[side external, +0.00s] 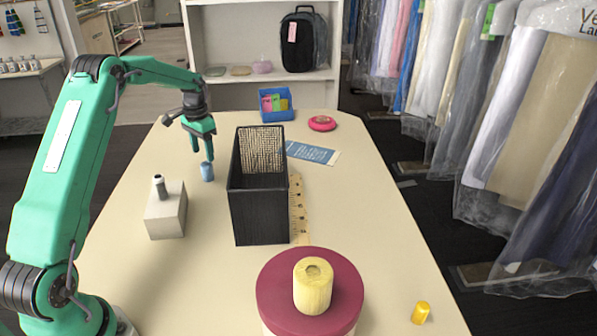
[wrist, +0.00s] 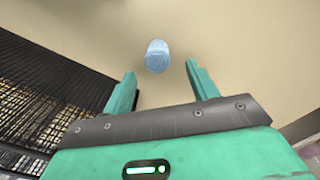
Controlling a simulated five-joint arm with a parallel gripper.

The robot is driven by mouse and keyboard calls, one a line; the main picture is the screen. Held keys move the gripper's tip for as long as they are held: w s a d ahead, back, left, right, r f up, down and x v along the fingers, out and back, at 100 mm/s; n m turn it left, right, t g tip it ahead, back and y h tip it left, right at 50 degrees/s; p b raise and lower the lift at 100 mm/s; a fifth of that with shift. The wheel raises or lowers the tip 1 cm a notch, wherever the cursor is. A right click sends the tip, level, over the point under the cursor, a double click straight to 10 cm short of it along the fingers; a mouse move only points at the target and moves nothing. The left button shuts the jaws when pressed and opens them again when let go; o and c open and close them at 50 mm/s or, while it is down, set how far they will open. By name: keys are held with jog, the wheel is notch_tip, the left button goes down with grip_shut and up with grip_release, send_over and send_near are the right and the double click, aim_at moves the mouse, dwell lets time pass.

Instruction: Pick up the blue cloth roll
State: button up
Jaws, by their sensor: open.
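The blue cloth roll (side external: 207,172) stands upright on the table, left of the black basket, in the side view. In the wrist view the blue cloth roll (wrist: 157,56) shows from above, just beyond and roughly between the fingertips. My gripper (side external: 203,148) is above the roll with its fingers pointing down. In the wrist view my gripper (wrist: 160,72) has its two green fingers spread apart with nothing between them. The fingertips are close to the top of the roll; I cannot tell whether they touch it.
A tall black basket (side external: 258,212) stands right of the roll. A light grey block (side external: 167,215) with a dark grey cylinder (side external: 159,187) on it is nearer the camera. A maroon round stand (side external: 345,300) bears a yellow roll (side external: 313,285). The table's (side external: 380,230) right side is mostly clear.

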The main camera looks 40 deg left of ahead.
aim_at(206, 163)
jog(key=shift+f, duration=1.3)
jog(key=shift+d+f, duration=0.2)
jog(key=shift+f, duration=2.4)
jog(key=c, duration=1)
